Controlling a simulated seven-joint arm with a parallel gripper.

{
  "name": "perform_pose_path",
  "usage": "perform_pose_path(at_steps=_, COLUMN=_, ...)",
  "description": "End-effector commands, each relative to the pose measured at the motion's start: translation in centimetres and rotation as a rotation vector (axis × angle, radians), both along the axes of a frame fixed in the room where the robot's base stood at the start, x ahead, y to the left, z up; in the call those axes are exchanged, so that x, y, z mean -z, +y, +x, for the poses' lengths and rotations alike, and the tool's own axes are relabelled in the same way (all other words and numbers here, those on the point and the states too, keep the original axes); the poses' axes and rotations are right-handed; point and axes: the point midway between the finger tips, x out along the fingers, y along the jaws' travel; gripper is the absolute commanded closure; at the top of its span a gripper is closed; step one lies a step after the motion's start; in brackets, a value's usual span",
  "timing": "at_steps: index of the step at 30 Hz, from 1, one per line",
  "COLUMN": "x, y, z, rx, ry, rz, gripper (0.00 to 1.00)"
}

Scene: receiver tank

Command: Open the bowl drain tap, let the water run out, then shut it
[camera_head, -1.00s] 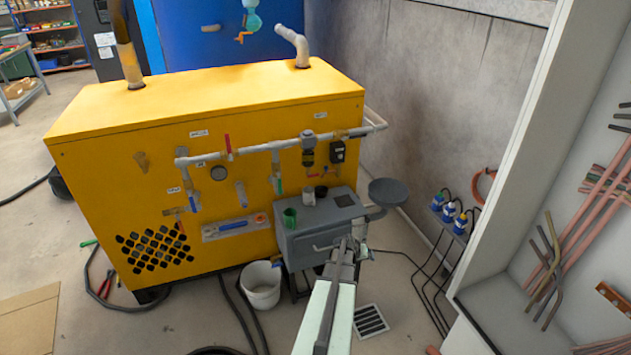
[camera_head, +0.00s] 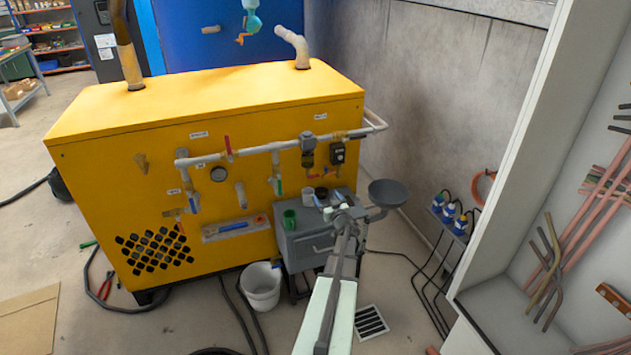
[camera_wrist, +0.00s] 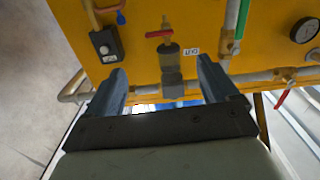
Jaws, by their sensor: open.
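The filter bowl (camera_head: 308,159) hangs below a grey housing on the pipe along the yellow cabinet's front. Its red-handled drain tap (camera_head: 312,176) is small under the bowl. The wrist view shows this part upside down: the bowl (camera_wrist: 168,55) lies between and beyond my fingers, with the red tap handle (camera_wrist: 158,34) above it in the picture. The handle lies crosswise to the bowl. My gripper (camera_head: 343,210) is open and empty, over the grey box, lower and to the right of the tap; its fingers (camera_wrist: 160,73) are apart and clear of the tap.
A black box (camera_wrist: 105,44) hangs beside the bowl. A green-handled valve (camera_wrist: 238,25) is on its other side. A white bucket (camera_head: 262,295) stands on the floor.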

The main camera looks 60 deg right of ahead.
Motion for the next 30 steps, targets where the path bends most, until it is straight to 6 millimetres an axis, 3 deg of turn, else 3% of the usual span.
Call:
perform_pose_path(at_steps=8, x=0.1, y=-1.2, z=1.0, rx=0.002, ry=-0.028, rz=0.029, gripper=0.13)
perform_pose_path(at_steps=24, x=0.1, y=-7.7, z=7.4, rx=0.005, ry=-0.026, rz=0.028, gripper=0.13)
perform_pose_path(at_steps=30, x=0.1, y=-9.2, z=9.0, rx=0.006, ry=-0.025, rz=0.028, gripper=0.13)
